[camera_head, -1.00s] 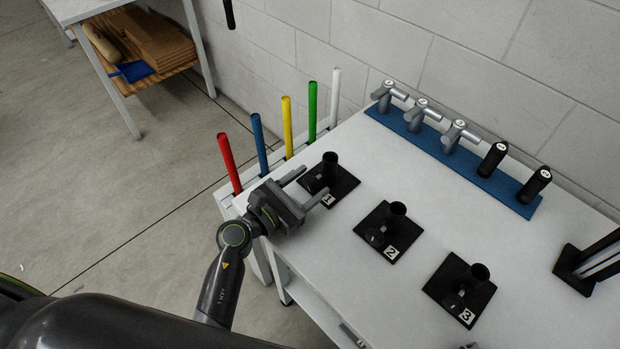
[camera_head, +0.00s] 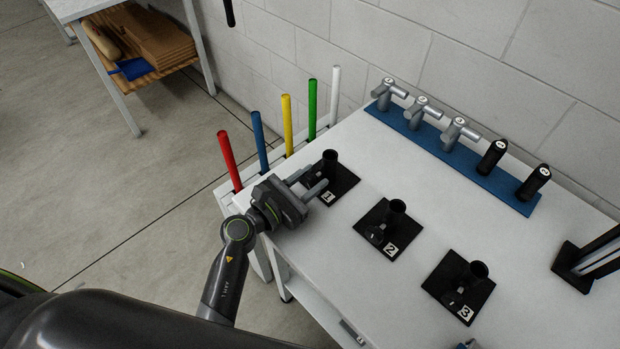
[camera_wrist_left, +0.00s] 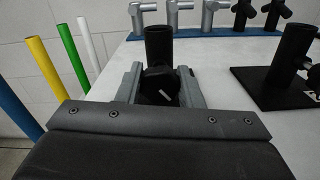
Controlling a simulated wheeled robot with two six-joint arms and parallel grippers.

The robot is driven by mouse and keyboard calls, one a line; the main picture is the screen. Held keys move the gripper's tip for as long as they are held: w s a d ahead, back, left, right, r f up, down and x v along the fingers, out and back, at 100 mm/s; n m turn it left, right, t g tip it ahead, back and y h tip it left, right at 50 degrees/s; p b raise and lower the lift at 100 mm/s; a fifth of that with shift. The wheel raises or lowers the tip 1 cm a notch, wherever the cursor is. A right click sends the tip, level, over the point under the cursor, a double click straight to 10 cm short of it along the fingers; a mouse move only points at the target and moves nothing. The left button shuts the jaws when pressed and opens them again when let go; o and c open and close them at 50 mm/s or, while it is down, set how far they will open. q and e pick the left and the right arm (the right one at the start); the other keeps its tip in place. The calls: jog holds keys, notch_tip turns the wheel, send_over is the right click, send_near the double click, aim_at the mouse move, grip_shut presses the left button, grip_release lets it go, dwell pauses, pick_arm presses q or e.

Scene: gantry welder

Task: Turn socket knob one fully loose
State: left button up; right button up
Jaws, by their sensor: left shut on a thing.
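Socket one is a black upright tube (camera_head: 330,160) on a black square plate (camera_head: 347,184) labelled 1, at the near left of the white table. Its dark round knob (camera_wrist_left: 160,86), with a pale mark on its face, sits in front of the tube in the left wrist view. My left gripper (camera_head: 311,179) reaches in from the left over the plate. Its two grey fingers (camera_wrist_left: 160,88) are shut on the knob, one on each side. In the head view the fingers mostly hide the knob. My right gripper is not in view.
Socket two (camera_head: 389,229) and socket three (camera_head: 460,287) stand to the right on similar plates. Red (camera_head: 230,162), blue, yellow, green and white rods stand along the table's left edge. A blue strip (camera_head: 430,141) with several grey and black fittings lies by the wall.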

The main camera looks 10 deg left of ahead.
pick_arm(q)
jog(key=n+p, duration=0.3)
jog(key=shift+r+n, duration=0.15)
jog(key=shift+n, duration=0.25)
jog(key=shift+n+p, duration=0.8)
jog(key=shift+n, duration=0.6)
jog(key=shift+a+f, duration=0.1)
jog(key=shift+f, duration=0.1)
jog(key=o, duration=1)
jog(key=shift+c, duration=0.2)
jog(key=b+v, duration=0.4)
jog(key=v, duration=1.3)
jog(key=shift+s+b, duration=0.2)
jog(key=shift+b, duration=0.15)
